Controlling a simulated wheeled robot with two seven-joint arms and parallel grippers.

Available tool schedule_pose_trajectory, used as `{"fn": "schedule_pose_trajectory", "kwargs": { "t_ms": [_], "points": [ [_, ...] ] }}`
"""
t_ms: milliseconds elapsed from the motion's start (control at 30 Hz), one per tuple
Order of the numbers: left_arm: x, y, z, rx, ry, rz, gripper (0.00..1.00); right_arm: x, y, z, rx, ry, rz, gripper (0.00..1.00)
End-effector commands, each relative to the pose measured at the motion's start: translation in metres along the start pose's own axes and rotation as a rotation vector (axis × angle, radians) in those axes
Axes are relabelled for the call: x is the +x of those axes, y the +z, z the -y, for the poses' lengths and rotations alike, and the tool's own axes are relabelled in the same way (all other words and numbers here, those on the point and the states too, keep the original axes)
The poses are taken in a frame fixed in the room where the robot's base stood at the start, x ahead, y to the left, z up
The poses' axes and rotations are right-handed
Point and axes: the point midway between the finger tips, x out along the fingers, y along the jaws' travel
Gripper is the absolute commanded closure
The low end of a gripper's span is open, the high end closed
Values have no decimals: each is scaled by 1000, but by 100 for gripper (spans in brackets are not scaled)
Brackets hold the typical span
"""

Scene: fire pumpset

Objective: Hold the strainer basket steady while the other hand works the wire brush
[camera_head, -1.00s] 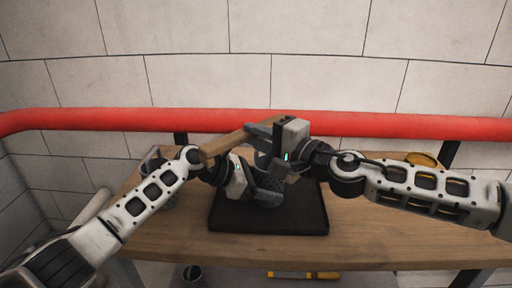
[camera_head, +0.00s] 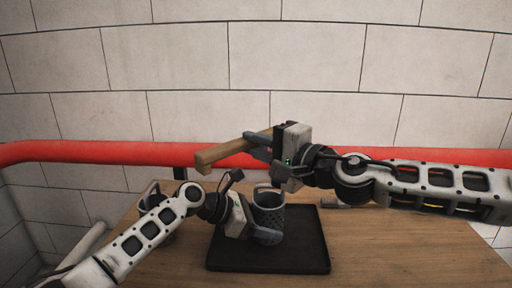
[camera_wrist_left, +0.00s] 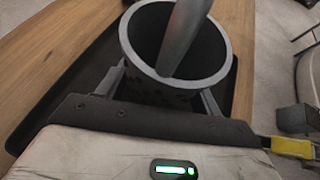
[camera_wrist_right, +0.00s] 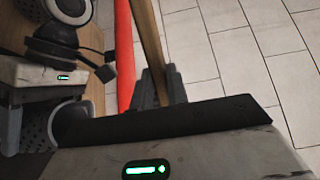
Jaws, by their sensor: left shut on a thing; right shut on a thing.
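The strainer basket (camera_head: 269,214) is a grey perforated cup, upright over the black tray. My left gripper (camera_head: 262,232) is shut on its side. In the left wrist view, the basket's open rim (camera_wrist_left: 127,40) sits between the fingers, with a grey bar slanting across the opening. My right gripper (camera_head: 262,145) is shut on the wire brush (camera_head: 218,156), by its wooden handle, above and apart from the basket. The handle also shows in the right wrist view (camera_wrist_right: 148,35). I cannot make out the bristles. The basket (camera_wrist_right: 38,128) shows at the left there.
The black tray (camera_head: 300,255) lies on the wooden table (camera_head: 390,245). A red pipe (camera_head: 110,152) runs along the tiled wall behind the table. A grey object, partly hidden by my left arm, stands at the table's left.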

Motion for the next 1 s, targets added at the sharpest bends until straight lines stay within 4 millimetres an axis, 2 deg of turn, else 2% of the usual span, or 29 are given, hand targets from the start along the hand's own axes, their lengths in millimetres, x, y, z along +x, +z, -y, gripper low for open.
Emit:
{"fn": "schedule_pose_trajectory", "kwargs": {
  "t_ms": [167, 200, 300, 567, 667, 767, 1000],
  "points": [
    [0, 0, 0, 0, 0, 1, 51, 0, 0, 1, -1, -1, 0, 100],
    [0, 0, 0, 0, 0, 1, 31, 0, 0, 1, -1, -1, 0, 100],
    [0, 0, 0, 0, 0, 0, 9, 0, 0, 1, -1, -1, 0, 100],
    [-1, 0, 0, 0, 0, 0, 9, 0, 0, 1, -1, -1, 0, 100],
    [-6, 0, -1, 0, 1, 1, 9, 0, 0, 1, -1, -1, 0, 100],
    [-20, 0, -1, 0, 3, 1, 9, 0, 0, 1, -1, -1, 0, 100],
    [-72, -1, -1, 0, 3, -1, 9, 0, 0, 1, -1, -1, 0, 100]
  ]
}}
